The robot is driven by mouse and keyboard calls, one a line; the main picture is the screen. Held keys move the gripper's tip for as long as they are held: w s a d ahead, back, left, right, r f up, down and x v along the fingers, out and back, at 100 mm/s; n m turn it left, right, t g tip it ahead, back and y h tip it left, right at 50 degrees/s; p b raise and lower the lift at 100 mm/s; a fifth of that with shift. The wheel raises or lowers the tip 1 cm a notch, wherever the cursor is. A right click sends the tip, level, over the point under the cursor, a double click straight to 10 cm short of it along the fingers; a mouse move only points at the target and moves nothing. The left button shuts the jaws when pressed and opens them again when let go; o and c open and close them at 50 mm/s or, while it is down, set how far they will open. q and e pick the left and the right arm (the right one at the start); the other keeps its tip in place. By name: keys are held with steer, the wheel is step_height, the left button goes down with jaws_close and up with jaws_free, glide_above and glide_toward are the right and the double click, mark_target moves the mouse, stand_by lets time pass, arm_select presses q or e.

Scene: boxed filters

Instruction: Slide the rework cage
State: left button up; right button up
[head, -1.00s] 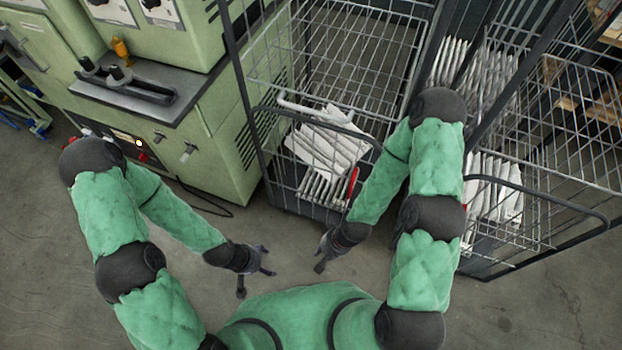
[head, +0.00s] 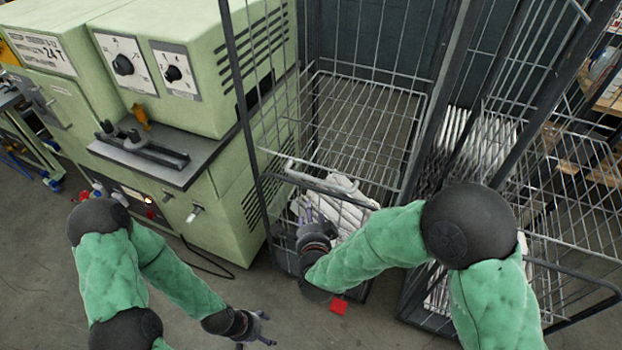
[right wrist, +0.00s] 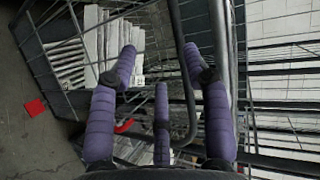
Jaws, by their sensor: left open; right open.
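A wire roll cage (head: 365,92) stands in the middle of the head view, with white filters (head: 340,195) low inside it. A red card (head: 338,305) shows at its front lower edge and also in the right wrist view (right wrist: 35,107). No label reading rework is legible. My right gripper (head: 316,222) is open at the cage's front. In the right wrist view, its spread fingers (right wrist: 160,70) lie on both sides of a dark tube (right wrist: 181,70) of the cage; contact is unclear. My left gripper (head: 258,328) is open and empty above the floor, apart from the cage.
A second wire cage (head: 570,215) with white filters stands close on the right. A green machine (head: 225,205) stands close on the left, with a cable on the floor. Bare concrete floor (head: 60,285) lies in front.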

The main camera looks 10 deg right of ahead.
mark_target(311, 180)
step_height(311, 180, up, 6)
steer(key=f+m+t+h, duration=0.1)
steer(key=m+t, duration=0.1)
steer(key=m, duration=0.1)
steer(key=shift+b+x, duration=1.2)
steer(key=shift+x, duration=3.8)
steer(key=shift+d, duration=0.15)
jaws_close()
